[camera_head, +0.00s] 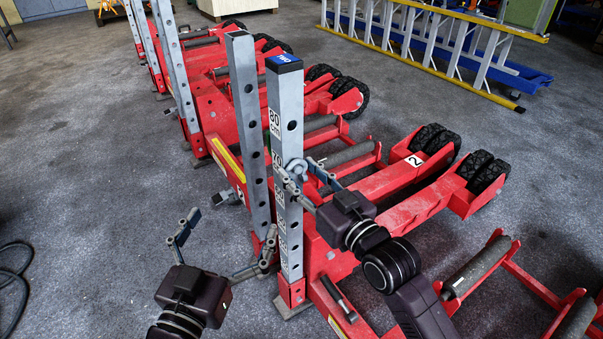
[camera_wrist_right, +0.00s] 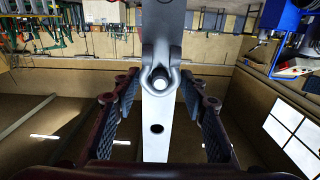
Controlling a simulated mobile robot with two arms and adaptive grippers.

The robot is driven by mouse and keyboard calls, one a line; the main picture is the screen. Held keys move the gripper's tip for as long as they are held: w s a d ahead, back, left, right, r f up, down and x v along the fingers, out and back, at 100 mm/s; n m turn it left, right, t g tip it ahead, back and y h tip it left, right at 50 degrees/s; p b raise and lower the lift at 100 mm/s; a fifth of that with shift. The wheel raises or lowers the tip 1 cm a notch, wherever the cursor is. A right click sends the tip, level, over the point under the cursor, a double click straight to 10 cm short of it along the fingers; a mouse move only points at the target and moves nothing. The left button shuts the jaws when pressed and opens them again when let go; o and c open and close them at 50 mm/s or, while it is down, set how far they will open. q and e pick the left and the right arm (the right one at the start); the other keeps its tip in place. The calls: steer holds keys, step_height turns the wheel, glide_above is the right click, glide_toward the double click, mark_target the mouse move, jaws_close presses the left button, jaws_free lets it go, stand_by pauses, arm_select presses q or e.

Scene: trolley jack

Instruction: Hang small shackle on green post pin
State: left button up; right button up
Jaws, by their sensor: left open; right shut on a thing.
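The small grey shackle (camera_head: 297,166) is at the front face of the nearest grey post (camera_head: 287,110), which has a blue cap. In the right wrist view the shackle (camera_wrist_right: 160,76) sits in front of the post, with a round pale end in its loop. I cannot tell if that is the post's pin or the shackle's own bolt. My right gripper (camera_head: 303,172) is shut on the shackle, its fingers on either side. My left gripper (camera_head: 232,224) is open and empty, low to the left of the post. No clearly green pin shows.
Red trolley jacks (camera_head: 375,190) with black wheels and grey posts stand in a row. A second post (camera_head: 246,125) stands just left of the nearest one. A ladder (camera_head: 440,40) lies at the back right. The grey floor at left is clear except for a black hose (camera_head: 20,285).

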steer(key=o, duration=1.4)
steer(key=shift+c, duration=0.2)
